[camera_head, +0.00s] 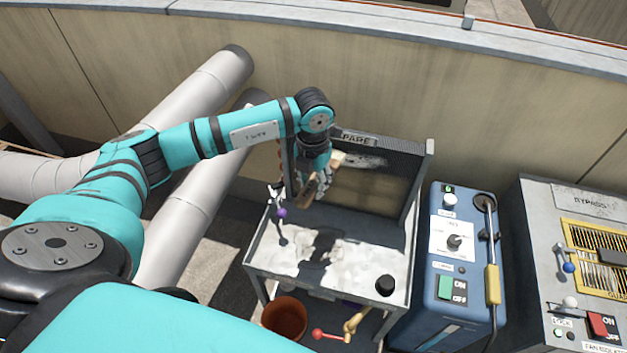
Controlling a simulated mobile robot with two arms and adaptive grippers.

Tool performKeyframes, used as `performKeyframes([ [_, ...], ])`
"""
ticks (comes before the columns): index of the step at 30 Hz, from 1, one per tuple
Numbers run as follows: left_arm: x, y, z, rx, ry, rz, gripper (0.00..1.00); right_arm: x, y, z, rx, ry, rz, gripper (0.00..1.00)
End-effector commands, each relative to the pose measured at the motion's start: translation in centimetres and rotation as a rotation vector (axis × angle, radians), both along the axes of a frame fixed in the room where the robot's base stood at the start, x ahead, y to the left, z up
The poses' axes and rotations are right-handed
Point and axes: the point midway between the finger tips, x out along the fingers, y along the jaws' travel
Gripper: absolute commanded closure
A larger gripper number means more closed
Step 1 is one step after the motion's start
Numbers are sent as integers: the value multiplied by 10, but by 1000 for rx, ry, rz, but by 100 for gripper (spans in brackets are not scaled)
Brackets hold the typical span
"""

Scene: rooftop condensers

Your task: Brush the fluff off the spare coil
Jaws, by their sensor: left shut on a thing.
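The spare coil (405,180) stands upright at the back of a small grey bench (340,258), with a partly covered label reading "PARE" on its top edge. A pale grey-white patch of fluff (366,160) lies on its upper face. My left gripper (321,190) is in front of the coil's left part, pointing down, shut on a brown wooden-handled brush (308,189). The brush is partly hidden by the fingers, and I cannot tell whether it touches the coil. My right gripper is not in view.
The bench top has a whitish covering, a purple-knobbed fitting (282,213) at left and a black knob (385,285) at front right. A terracotta pot (285,318) and a red-handled valve (320,334) are below. A blue switch box (450,270) and grey bypass cabinet (580,260) stand right.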

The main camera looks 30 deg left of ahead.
Motion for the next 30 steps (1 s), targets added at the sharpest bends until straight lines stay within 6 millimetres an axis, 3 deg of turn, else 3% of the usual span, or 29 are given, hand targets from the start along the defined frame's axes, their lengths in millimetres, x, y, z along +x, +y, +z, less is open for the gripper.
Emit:
performKeyframes([
  [18, -36, -10, 0, 0, 3, -1, 100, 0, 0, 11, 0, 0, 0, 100],
  [28, -39, -10, -1, 0, 2, -1, 100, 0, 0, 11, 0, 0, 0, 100],
  [29, -39, -10, -1, 0, 2, -1, 73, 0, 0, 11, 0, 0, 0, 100],
  [30, -39, -10, -1, 0, 2, -1, 79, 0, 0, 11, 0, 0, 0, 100],
])
